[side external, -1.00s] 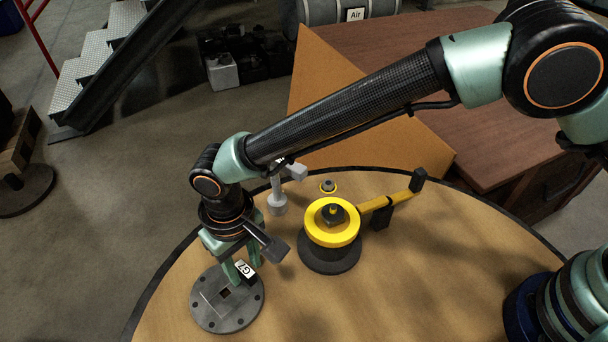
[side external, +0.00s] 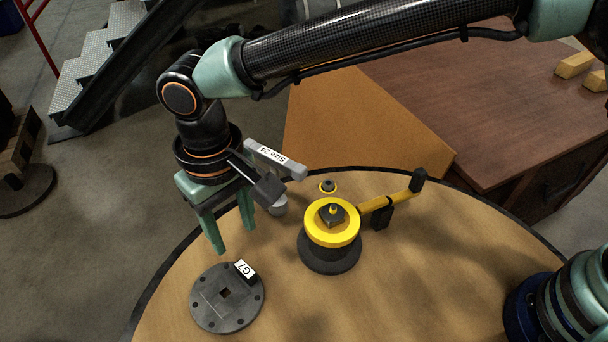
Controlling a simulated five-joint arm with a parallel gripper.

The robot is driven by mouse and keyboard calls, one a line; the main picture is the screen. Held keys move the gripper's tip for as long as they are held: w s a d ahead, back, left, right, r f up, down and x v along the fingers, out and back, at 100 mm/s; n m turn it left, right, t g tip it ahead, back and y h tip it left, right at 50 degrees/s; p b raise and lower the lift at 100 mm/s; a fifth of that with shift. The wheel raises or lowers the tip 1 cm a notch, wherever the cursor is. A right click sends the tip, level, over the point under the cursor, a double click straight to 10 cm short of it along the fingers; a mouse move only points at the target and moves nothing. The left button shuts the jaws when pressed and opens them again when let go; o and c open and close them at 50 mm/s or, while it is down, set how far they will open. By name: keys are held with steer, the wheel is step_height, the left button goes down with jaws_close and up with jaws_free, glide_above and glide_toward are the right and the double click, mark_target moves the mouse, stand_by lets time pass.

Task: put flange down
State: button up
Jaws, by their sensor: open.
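The flange (side external: 227,311) is a dark grey round plate with a square hole in its middle and bolt holes around its rim. It lies flat on the round wooden table, near the left front edge. My gripper (side external: 233,238) hangs above and behind the flange, fingers pointing down. Its two green fingers are apart, with nothing between them. The gripper is clear of the flange.
A yellow ring-topped device (side external: 332,222) with a black base and yellow arm stands right of the flange. A grey "Size 24" tool (side external: 276,159) stands behind my gripper. The table's front middle (side external: 330,310) is clear. A brown wooden cabinet (side external: 450,110) stands behind.

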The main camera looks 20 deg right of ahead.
steer(key=w+d+r+m+t, duration=0.1)
steer(key=w+d+r, duration=0.1)
steer(key=d+r, duration=0.35)
steer(key=w+d+r+y, duration=0.1)
steer(key=w+d+r, duration=0.15)
steer(key=d, duration=0.65)
steer(key=w+d+r+m+t, duration=0.1)
steer(key=w+d+r, duration=0.1)
steer(key=d+r, duration=0.4)
steer(key=s+d+m+t, duration=0.1)
steer(key=s+d, duration=0.2)
steer(key=d, duration=0.4)
steer(key=s+d+f+t, duration=0.1)
steer(key=s+d, duration=0.2)
steer(key=d, duration=0.4)
steer(key=s+d+f+m+t+h, duration=0.1)
steer(key=s+d, duration=0.1)
steer(key=d, duration=0.5)
steer(key=shift+s+d+m+t, duration=0.2)
steer(key=shift+s+m+t, duration=0.1)
steer(key=shift+s, duration=0.1)
